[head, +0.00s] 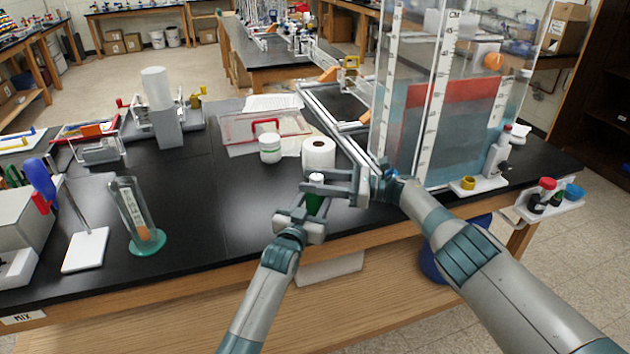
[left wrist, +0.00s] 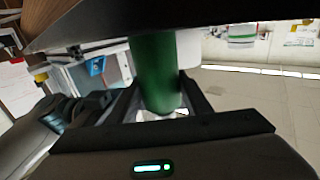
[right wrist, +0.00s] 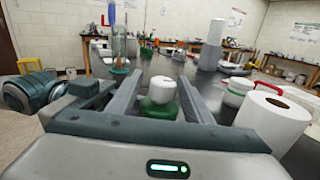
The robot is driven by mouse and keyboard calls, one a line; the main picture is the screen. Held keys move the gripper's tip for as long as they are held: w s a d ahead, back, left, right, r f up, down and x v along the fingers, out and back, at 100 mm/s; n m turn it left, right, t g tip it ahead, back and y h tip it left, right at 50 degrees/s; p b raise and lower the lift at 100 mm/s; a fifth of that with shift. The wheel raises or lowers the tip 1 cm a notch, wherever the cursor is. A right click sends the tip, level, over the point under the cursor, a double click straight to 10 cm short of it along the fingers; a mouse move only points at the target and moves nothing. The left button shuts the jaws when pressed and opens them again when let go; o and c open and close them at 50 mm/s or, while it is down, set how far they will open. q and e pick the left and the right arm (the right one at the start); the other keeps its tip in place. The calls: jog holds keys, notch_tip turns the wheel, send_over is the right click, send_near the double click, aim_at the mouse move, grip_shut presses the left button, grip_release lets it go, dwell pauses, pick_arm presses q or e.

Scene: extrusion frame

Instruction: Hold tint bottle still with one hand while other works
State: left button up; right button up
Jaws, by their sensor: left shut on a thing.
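The tint bottle (head: 315,203) is green with a white cap (right wrist: 162,88) and is upright near the front edge of the black bench. My left gripper (head: 312,212) is shut on its green body, which also shows between the fingers in the left wrist view (left wrist: 156,75). My right gripper (head: 309,182) comes in from the right at the height of the cap. In the right wrist view its fingers (right wrist: 160,92) are open, one on each side of the cap, with a gap visible. The fingers hide part of the bottle in the head view.
A white paper roll (head: 318,154) and a white jar (head: 270,148) stand just behind the bottle. A large clear tank (head: 455,120) rises close to my right gripper. A glass cylinder (head: 133,215) stands at the left. The bench between cylinder and bottle is clear.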

jog(key=shift+d, duration=0.15)
pick_arm(q)
jog(key=shift+f, duration=0.1)
pick_arm(e)
jog(key=s+d, duration=0.2)
jog(key=d, duration=0.9)
jog(key=shift+d+f, duration=0.15)
jog(key=shift+d, duration=0.15)
pick_arm(q)
jog(key=o, duration=1.2)
jog(key=shift+s+a, duration=0.1)
jog(key=v, duration=1.2)
